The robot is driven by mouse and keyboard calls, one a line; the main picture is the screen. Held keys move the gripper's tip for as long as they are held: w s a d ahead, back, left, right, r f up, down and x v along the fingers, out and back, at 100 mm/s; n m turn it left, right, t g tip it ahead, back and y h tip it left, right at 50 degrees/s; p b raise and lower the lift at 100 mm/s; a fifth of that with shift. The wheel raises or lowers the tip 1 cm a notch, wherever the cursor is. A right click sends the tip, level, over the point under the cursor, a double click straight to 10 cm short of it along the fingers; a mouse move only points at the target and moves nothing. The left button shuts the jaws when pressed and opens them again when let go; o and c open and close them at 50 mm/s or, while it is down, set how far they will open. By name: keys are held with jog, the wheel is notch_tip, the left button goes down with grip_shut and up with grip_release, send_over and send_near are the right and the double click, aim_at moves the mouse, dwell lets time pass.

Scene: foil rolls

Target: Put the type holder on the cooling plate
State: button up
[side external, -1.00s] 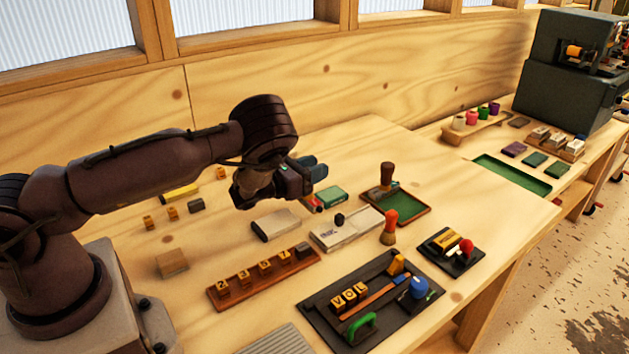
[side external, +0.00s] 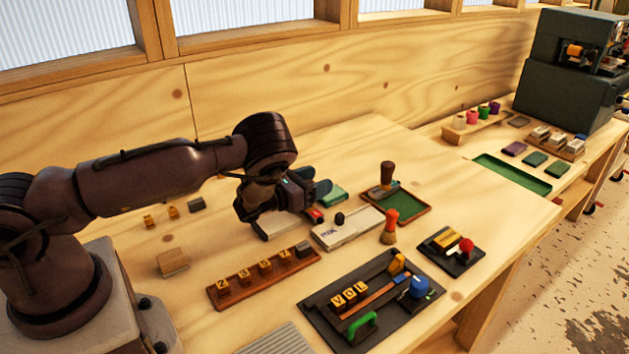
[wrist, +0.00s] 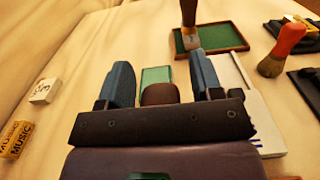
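The type holder looks like the dark tray-like holder (side external: 340,318) at the front of the table in the side view, with brass letter blocks, a green handle and a blue knob. I cannot be sure of this. The ribbed grey plate (side external: 283,340) at the bottom edge, partly cut off, looks like the cooling plate. It lies left of the dark holder. My gripper (side external: 316,188) is behind and above both, apart from them, low over the far part of the table. In the wrist view my gripper's blue fingers (wrist: 163,65) stand apart. A brown rounded shape between them is unclear.
A wooden type rack (side external: 265,280) lies left of the holder. A white slab (side external: 345,229), a green-lined tray (side external: 402,206) with a brown-handled stamp (side external: 387,175), a red-handled tool (side external: 390,225) and a black stand (side external: 451,251) lie nearby. Bare table lies at the front left.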

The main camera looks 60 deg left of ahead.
jog(key=shift+r, duration=0.1)
jog(key=shift+s, duration=0.25)
jog(key=s, duration=1.1)
jog(key=shift+s, duration=0.1)
jog(key=w+d+r+n+g+y, duration=0.2)
jog(key=r+n+g, duration=0.2)
jog(key=r+n, duration=0.55)
jog(key=w+d+r+n+g+y, duration=0.1)
jog(key=d+r+n+g+y, duration=0.3)
jog(key=n, duration=1.1)
jog(key=s+d+r+n+g+h, duration=0.1)
jog(key=s+d+r+n+h, duration=0.2)
jog(key=s+r, duration=0.3)
jog(key=s+d+r+n+g+h, duration=0.2)
jog(key=s+r+n, duration=0.4)
jog(key=s, duration=0.3)
jog(key=shift+s+d+r+h, duration=0.35)
jog(key=shift+d+r+h, duration=0.15)
jog(key=shift+r+h, duration=0.1)
jog(key=shift+o, duration=0.4)
jog(key=s+r+n+g, duration=0.1)
jog(key=s+n, duration=0.1)
jog(key=s, duration=0.4)
jog(key=shift+s+d, duration=0.2)
jog(key=shift+d, duration=0.2)
jog(key=shift+r+n, duration=0.1)
jog(key=shift+n, duration=0.15)
